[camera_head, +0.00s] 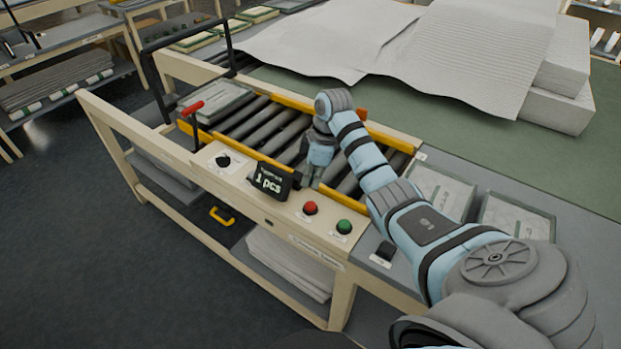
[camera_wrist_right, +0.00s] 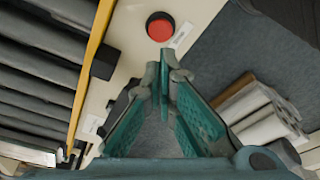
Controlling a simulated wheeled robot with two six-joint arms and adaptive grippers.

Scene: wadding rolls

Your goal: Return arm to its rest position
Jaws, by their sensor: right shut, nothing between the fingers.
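My right arm reaches in from the lower right in the head view, over the roller table. My right gripper (camera_head: 303,178) hangs near the front rail, close to the small black display that reads "1 pcs". In the right wrist view, its green fingers (camera_wrist_right: 163,82) meet at the tips, shut with nothing between them. My left gripper is not in view.
Rollers (camera_head: 270,130) lie between yellow rails. The front panel holds the display (camera_head: 270,182), a red button (camera_head: 310,208), also in the wrist view (camera_wrist_right: 160,27), and a green button (camera_head: 344,227). White sheets (camera_head: 400,45) cover the back table.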

